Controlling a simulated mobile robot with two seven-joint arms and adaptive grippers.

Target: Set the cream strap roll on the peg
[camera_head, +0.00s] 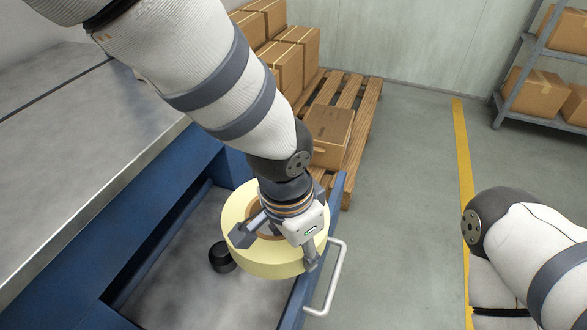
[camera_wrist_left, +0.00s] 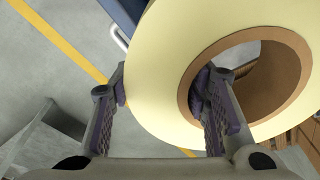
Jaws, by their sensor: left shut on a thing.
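The cream strap roll (camera_head: 235,215), a wide ring with a brown core, is held in the air over an open blue drawer (camera_head: 290,300). My left gripper (camera_head: 277,246) is shut on its wall. In the left wrist view, one finger of my left gripper (camera_wrist_left: 162,90) lies outside the cream strap roll (camera_wrist_left: 165,45) and the other reaches into its core hole. I cannot make out a peg in either view. My right gripper is out of the head view; only part of that arm shows at the right edge.
A small black round object (camera_head: 222,258) lies in the drawer beside the roll. The drawer has a light bar handle (camera_head: 328,285). A grey metal worktop (camera_head: 70,170) is at left. A wooden pallet (camera_head: 362,120) with cartons stands behind.

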